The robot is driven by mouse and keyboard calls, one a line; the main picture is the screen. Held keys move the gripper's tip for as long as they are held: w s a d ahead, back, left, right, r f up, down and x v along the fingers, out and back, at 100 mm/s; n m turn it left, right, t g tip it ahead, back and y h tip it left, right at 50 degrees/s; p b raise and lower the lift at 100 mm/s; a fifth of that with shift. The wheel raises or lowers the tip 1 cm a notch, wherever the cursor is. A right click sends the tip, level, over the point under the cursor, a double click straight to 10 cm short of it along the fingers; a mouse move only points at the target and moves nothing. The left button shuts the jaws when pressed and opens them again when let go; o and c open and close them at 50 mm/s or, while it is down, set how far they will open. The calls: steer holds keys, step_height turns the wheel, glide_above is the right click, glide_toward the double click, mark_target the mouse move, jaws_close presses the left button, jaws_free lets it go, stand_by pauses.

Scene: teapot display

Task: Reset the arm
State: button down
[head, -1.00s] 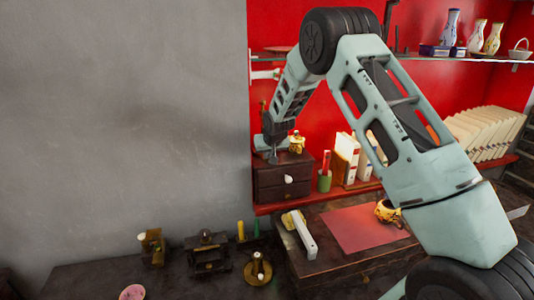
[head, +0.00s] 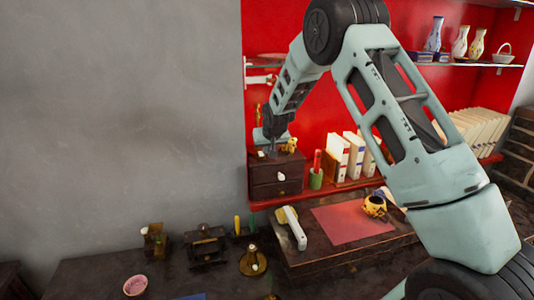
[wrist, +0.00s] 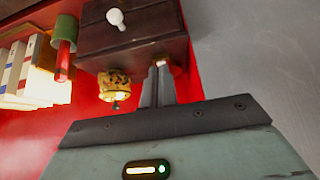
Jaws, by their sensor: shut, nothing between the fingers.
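My arm reaches from the lower right over to the small dark drawer cabinet (head: 262,178) at the red wall. My gripper (head: 272,152) points down at the cabinet's top, and its fingers are shut and empty. A small yellow patterned teapot (head: 290,146) stands on the cabinet just right of the fingers. In the wrist view the scene is upside down: the shut gripper fingers (wrist: 158,84) are close to the cabinet's top (wrist: 125,45), and the teapot (wrist: 114,85) is beside them. I cannot tell whether the fingertips touch the cabinet.
A red shelf holds a green cup (head: 316,179) and several white books (head: 338,158). A lower cabinet carries a red mat (head: 350,228), a yellow teapot (head: 375,206) and a white-handled object (head: 297,228). A pink bowl (head: 135,285) and dark ornaments (head: 205,248) stand lower left.

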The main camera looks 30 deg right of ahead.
steer(key=shift+s+a+r, duration=0.1)
steer(key=shift+s+r, duration=0.15)
steer(key=shift+s, duration=0.15)
steer(key=s+a+r+n+g+y+b, duration=0.1)
steer(key=s+a+n+g+y+b, duration=0.15)
steer(key=s+a, duration=1)
steer(key=s+a+r+n+g+y+b, duration=0.1)
steer(key=s+a+r+n, duration=0.15)
steer(key=s+a, duration=0.95)
steer(key=s+a+f+n+g+b, duration=0.1)
steer(key=s+a+n, duration=0.2)
steer(key=s, duration=0.9)
steer(key=s+a+f+n+g, duration=0.2)
steer(key=s+a+n, duration=0.1)
steer(key=s, duration=0.9)
steer(key=shift+a+h+b, duration=0.15)
steer(key=shift+h+b, duration=0.25)
steer(key=shift+h, duration=0.05)
steer(key=shift+g, duration=0.25)
